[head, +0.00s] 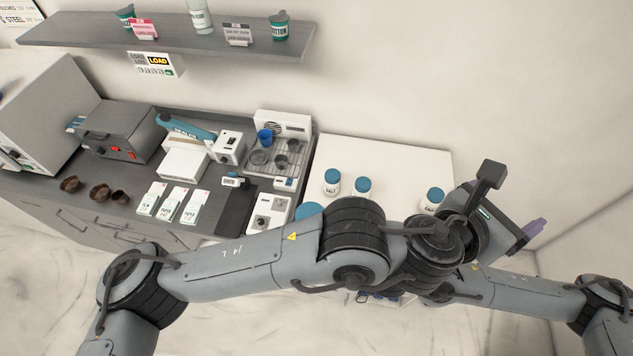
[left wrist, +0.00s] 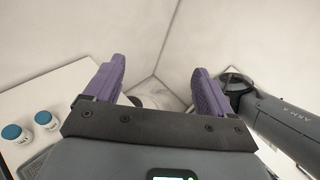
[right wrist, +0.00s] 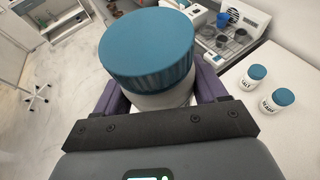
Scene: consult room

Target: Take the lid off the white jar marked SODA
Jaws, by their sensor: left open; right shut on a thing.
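A white jar with a ribbed blue lid (right wrist: 148,45) is between the purple fingers of my right gripper (right wrist: 150,100), which is shut on it. The lid is on, and the jar's label faces away. In the head view its blue lid (head: 308,210) shows behind my left arm, while the right gripper is hidden. My left gripper (left wrist: 157,88) is open and empty; in the head view its purple finger (head: 537,228) is at the right, away from the held jar. No SODA label is readable.
Three similar lidded jars stand on the white table (head: 385,152): one reading SALT (head: 332,183), a second (head: 362,189) and a third (head: 432,199) near my left wrist. A grey counter (head: 62,208) with instruments lies left. My arms cross over the table's front.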

